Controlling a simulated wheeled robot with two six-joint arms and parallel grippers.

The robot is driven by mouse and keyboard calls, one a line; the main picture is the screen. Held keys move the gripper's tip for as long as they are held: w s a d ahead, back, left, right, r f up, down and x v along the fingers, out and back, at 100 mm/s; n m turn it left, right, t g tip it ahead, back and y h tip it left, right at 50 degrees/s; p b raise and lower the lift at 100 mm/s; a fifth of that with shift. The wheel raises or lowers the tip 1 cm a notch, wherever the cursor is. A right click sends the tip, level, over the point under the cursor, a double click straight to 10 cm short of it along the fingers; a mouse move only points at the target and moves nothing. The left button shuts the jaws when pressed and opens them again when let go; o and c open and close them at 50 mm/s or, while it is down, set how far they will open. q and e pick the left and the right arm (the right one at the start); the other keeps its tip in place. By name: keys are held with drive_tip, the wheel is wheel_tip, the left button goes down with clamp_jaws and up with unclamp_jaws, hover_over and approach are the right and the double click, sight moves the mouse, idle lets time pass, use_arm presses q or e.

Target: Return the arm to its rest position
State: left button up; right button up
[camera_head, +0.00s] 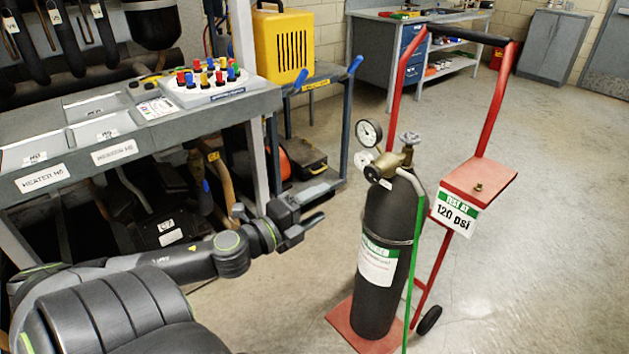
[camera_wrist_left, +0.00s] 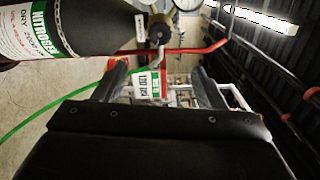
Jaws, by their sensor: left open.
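My left gripper (camera_head: 308,212) reaches in from the left, between the workbench and the gas cylinder, and is apart from both. Its jaws are open, with nothing seen between them. In the left wrist view the two fingers (camera_wrist_left: 161,86) stand apart at the middle. The dark nitrogen cylinder (camera_head: 385,220) stands upright on a red hand truck (camera_head: 428,285), with a brass regulator and gauges on top. The cylinder also shows at the upper left of the left wrist view (camera_wrist_left: 90,25). My right gripper is not in view.
The workbench (camera_head: 200,115) at the left carries trays and a block of coloured caps (camera_head: 210,85). A blue cart (camera_head: 345,120) with a yellow case (camera_head: 283,45) stands behind my gripper. A green hose (camera_head: 413,270) hangs beside the cylinder. Open floor lies at the right.

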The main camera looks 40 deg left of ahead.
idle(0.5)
use_arm(q)
drive_tip(key=s+a+f+n+g+y, duration=0.25)
drive_tip(key=a+f+n, duration=0.3)
drive_tip(key=f, duration=0.65)
drive_tip(key=s+a+f+n+g+y, duration=0.2)
drive_tip(key=a+f+n+g+y, duration=0.3)
drive_tip(key=f, duration=0.7)
drive_tip(key=s+a+f+n+g+h, duration=0.1)
drive_tip(key=s+f+n+g, duration=0.3)
drive_tip(key=f, duration=0.7)
drive_tip(key=s+d+f+n+g+h, duration=0.1)
drive_tip(key=s+d+f+n, duration=0.1)
drive_tip(key=s+d+f, duration=0.35)
drive_tip(key=s+d+f+n+g+h, duration=0.1)
drive_tip(key=s+d+f, duration=0.1)
drive_tip(key=s+f, duration=0.5)
drive_tip(key=s+d+f+n+g+h, duration=0.3)
drive_tip(key=s+d+f+n+g, duration=0.1)
drive_tip(key=s+d+f, duration=0.85)
wheel_tip(320, 180, up, 11)
drive_tip(key=s+p, duration=0.2)
drive_tip(key=p, duration=1)
drive_tip(key=shift+d+m+t+y, duration=0.2)
drive_tip(key=shift+m+t+y, duration=0.15)
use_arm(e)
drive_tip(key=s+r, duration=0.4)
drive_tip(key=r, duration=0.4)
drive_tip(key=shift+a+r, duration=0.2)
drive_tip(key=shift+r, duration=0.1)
